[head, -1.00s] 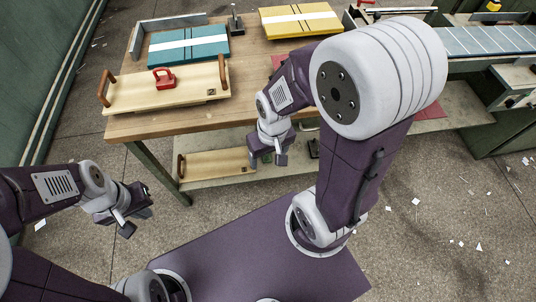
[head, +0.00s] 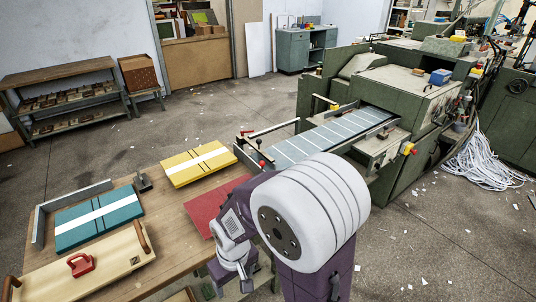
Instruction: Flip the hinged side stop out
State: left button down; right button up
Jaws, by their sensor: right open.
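The feeder (head: 325,138) is a bed of blue-grey slats running up to a green machine at the right of centre. A small red knob (head: 262,164) stands on the feeder's near end. My right gripper (head: 243,284) is open, low at the bottom centre over the table's right edge, well short of the feeder. It touches nothing that I can see. My left gripper is out of view.
The wooden table (head: 170,222) holds a teal board stack (head: 98,220), a yellow stack (head: 198,165), a red mat (head: 215,205) and a wooden tray (head: 110,262) with a red-handled block (head: 81,265). The floor before the machine is open.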

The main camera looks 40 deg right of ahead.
aim_at(256, 169)
jog(key=z, duration=1.3)
jog(key=i, duration=0.85)
